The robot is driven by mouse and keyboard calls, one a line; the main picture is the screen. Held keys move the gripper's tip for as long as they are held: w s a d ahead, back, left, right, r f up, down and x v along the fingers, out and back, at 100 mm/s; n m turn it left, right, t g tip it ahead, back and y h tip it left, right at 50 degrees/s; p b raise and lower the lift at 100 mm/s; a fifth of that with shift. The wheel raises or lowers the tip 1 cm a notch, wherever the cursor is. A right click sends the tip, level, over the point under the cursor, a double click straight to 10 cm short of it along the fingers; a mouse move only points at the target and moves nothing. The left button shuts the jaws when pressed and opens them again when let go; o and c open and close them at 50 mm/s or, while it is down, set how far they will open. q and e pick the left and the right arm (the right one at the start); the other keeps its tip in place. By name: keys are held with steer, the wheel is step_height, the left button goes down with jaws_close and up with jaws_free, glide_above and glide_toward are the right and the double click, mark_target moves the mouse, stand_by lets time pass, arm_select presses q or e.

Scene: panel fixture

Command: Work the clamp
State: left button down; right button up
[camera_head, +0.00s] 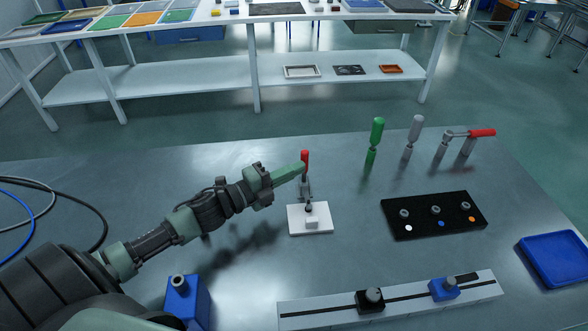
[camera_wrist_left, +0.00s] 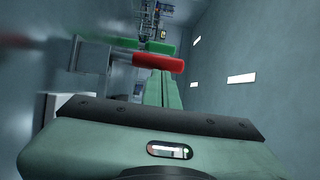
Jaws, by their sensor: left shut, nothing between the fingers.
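The clamp stands on a white base plate (camera_head: 296,226) in the middle of the table. Its red handle (camera_head: 305,157) points upright above the metal linkage (camera_head: 305,189). My left gripper (camera_head: 303,167) reaches in from the left, with its green fingers shut and empty. Its fingertips are at the red handle in the head view; I cannot tell whether they touch it. In the left wrist view the red handle (camera_wrist_left: 158,62) lies across the picture just beyond the shut fingers (camera_wrist_left: 163,85). My right gripper is not in view.
Green-handled (camera_head: 377,130), grey-handled (camera_head: 415,130) and another red-handled tool (camera_head: 481,133) stand behind right. A black panel (camera_head: 458,218), slider rail (camera_head: 412,299), blue tray (camera_head: 555,256) and blue block (camera_head: 188,300) surround the clamp. Cables (camera_head: 62,196) lie left.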

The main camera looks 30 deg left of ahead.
arm_select(q)
steer(key=shift+w+a+f+n+g+p, duration=0.3)
steer(key=shift+w+a+n+g+p, duration=0.65)
steer(key=shift+w+n+p, duration=0.65)
steer(key=shift+w+a+f+n+g+p, duration=0.35)
steer(key=shift+w+a+n+g+p, duration=0.7)
steer(key=shift+p, duration=0.95)
steer(key=shift+w+a+f+n+g+p, duration=0.3)
steer(key=shift+w+a+n+g+p, duration=0.6)
steer(key=shift+n+p, duration=0.8)
steer(key=shift+w, duration=0.25)
